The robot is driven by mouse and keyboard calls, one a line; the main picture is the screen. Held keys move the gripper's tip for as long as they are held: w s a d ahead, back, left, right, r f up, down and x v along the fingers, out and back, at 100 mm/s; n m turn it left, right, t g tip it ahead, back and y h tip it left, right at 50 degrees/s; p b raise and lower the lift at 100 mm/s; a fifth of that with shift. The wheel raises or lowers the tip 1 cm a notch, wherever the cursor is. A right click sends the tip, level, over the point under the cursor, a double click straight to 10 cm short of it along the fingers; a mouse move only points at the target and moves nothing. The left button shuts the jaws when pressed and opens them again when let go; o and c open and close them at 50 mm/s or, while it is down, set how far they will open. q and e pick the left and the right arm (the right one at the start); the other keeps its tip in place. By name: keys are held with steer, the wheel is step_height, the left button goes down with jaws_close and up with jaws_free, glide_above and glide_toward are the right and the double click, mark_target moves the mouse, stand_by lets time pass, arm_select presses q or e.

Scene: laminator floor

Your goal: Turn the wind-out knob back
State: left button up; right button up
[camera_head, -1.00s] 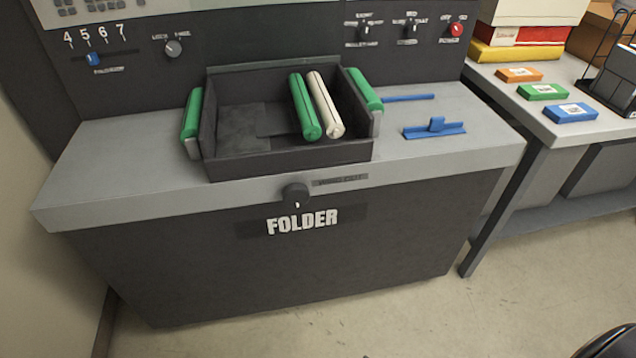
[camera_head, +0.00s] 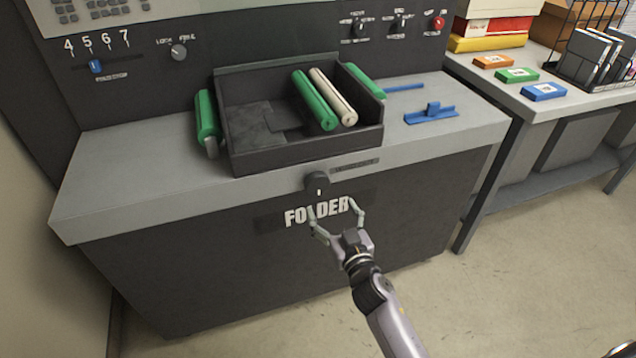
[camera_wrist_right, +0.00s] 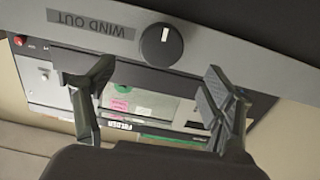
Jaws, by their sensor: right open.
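The wind-out knob (camera_head: 317,181) is a round dark knob with a white mark, on the front edge of the folder's grey top. It also shows in the right wrist view (camera_wrist_right: 161,45), beside the "WIND OUT" label (camera_wrist_right: 91,23). The label is upside down there. My right gripper (camera_head: 336,214) is open and empty, in front of the folder's front panel, just below the knob and apart from it. In the wrist view its two fingers (camera_wrist_right: 158,82) stand either side below the knob. My left gripper is not in view.
A dark tray (camera_head: 300,154) with a green roll (camera_head: 314,100) and a white roll (camera_head: 334,97) sits on the folder top above the knob. A blue part (camera_head: 431,114) lies right of it. A side table (camera_head: 490,79) with small boxes stands at right. The floor in front is clear.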

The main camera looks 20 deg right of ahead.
mark_target(319, 186)
steer(key=w, duration=1)
steer(key=shift+w+a+b, duration=0.25)
steer(key=shift+a+b, duration=0.05)
steer(key=shift+b, duration=0.1)
steer(key=shift+c, duration=0.6)
steer(key=c, duration=1.1)
